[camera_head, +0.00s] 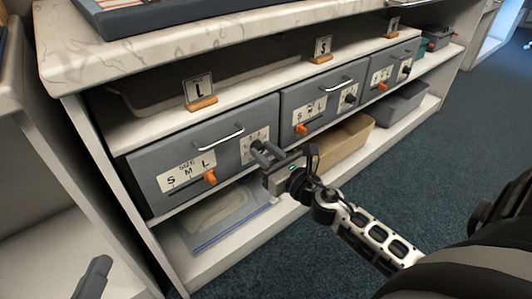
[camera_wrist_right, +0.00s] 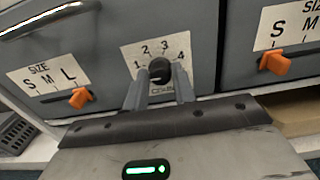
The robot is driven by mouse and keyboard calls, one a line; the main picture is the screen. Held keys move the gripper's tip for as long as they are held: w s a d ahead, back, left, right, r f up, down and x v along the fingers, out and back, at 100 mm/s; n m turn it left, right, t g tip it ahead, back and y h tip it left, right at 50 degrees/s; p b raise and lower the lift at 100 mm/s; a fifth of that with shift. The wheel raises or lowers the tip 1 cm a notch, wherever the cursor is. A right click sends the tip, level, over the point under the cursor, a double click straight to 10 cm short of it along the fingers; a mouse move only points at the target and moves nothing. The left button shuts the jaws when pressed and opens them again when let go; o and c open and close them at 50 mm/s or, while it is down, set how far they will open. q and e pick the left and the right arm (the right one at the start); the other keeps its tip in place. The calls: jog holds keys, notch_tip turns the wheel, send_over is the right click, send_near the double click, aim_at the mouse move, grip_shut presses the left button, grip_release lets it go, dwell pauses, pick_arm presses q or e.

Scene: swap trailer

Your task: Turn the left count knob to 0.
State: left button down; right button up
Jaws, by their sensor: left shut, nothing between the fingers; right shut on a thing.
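The left drawer (camera_head: 225,138) has a black count knob, seen in the right wrist view (camera_wrist_right: 160,67), on a white plate (camera_wrist_right: 140,57) marked 1, 2, 3, 4. A 0 is not visible, and I cannot tell where the knob points. My left gripper (camera_head: 93,279) shows at the lower left, shut and empty, far from the drawer.
The left drawer has an orange size slider (camera_head: 210,177) at L and a handle (camera_head: 222,136). The middle drawer (camera_head: 325,98) and right drawer (camera_head: 393,68) stand beside it. The floor in front is open.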

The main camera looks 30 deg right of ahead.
jog(key=n, duration=0.3)
jog(key=shift+n, duration=0.7)
jog(key=o, duration=1)
jog(key=shift+c, duration=0.2)
jog(key=shift+s, duration=0.1)
